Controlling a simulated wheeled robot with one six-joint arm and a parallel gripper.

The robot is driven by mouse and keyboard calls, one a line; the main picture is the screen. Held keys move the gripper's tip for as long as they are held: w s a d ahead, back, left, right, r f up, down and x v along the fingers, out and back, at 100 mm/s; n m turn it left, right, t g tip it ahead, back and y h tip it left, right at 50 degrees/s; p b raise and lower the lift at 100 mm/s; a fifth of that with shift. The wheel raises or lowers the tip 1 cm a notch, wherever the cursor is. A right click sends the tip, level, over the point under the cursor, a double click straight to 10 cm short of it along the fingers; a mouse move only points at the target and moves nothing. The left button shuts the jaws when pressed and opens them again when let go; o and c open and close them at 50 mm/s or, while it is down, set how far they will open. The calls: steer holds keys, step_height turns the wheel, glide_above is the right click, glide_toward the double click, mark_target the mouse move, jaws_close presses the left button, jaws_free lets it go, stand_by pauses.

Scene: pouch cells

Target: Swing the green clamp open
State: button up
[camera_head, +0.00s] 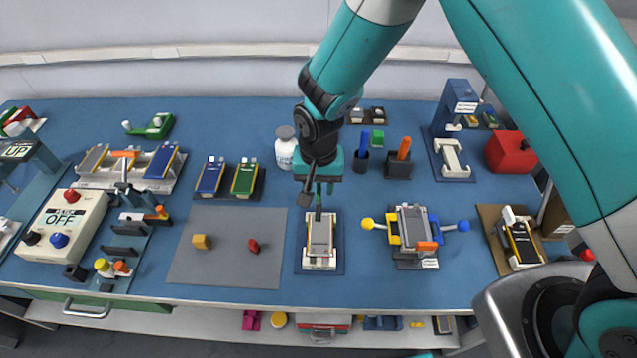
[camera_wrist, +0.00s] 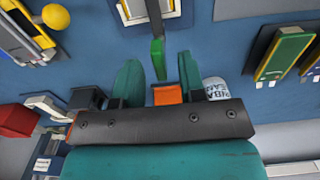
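The green clamp (camera_wrist: 158,58) shows in the wrist view as a green grip on the end of a dark bar, coming from a white fixture (camera_wrist: 150,10) at the top. In the head view its green grip (camera_head: 319,195) shows just below my gripper (camera_head: 318,185), above the white fixture (camera_head: 320,258) that holds a grey pouch cell (camera_head: 320,235). In the wrist view my gripper (camera_wrist: 158,70) is open, with one teal finger on each side of the green grip. Gaps show on both sides of it. The exact height of the fingers against the grip is hard to tell.
A fixture with yellow and blue ball handles (camera_head: 410,230) stands to the right. A grey mat (camera_head: 225,270) with small blocks lies to the left. A white bottle (camera_head: 285,150) and pen holders (camera_head: 398,168) stand behind. Blue table shows bare around the fixture.

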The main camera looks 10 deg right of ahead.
steer(key=shift+f, duration=0.45)
steer(key=shift+c, duration=0.2)
jaws_close()
